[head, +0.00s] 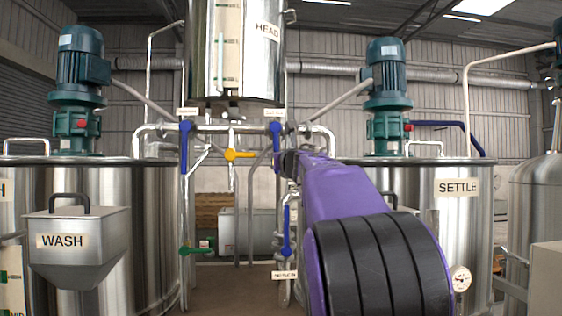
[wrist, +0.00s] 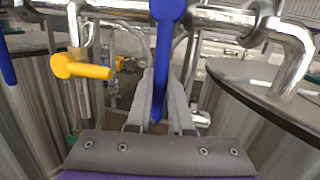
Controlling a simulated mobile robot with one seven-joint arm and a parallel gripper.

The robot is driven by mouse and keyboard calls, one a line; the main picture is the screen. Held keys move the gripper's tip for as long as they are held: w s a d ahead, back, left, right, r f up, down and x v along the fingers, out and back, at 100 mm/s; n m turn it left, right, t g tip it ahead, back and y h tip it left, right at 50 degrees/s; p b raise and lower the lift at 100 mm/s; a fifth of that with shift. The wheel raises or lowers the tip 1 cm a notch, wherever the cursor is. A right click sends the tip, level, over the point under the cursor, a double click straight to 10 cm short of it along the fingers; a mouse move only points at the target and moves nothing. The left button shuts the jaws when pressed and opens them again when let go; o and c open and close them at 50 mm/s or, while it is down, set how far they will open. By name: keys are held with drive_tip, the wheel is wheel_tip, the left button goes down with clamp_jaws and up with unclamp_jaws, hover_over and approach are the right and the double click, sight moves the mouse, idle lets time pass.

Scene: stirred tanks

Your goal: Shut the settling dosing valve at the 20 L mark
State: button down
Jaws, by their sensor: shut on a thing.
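The blue valve lever (head: 276,134) on the right of the header pipe, beneath a small label too small to read, points down, across the horizontal pipe. In the wrist view this blue lever (wrist: 164,45) runs down between my two grey fingers. My gripper (wrist: 163,82) is shut on it. In the head view my purple arm hides most of the gripper (head: 285,163) and the lever's lower end. The HEAD tank (head: 265,60) hangs above, with a pale sight gauge (head: 229,45) bearing green marks. I cannot make out its liquid level or a 20 L mark.
A yellow handle (head: 238,155) sticks out sideways just left of my gripper. Another blue lever (head: 185,147) hangs farther left. A lower blue lever (head: 286,232) stands below my gripper. The SETTLE tank (head: 458,225) is close on the right, the WASH hopper (head: 78,245) on the left.

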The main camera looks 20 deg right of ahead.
drive_tip(key=shift+a+r+m, duration=0.1)
drive_tip(key=shift+a+m, duration=0.15)
drive_tip(key=shift+m, duration=0.05)
drive_tip(key=c, duration=0.8)
unclamp_jaws()
drive_tip(key=shift+w, duration=0.1)
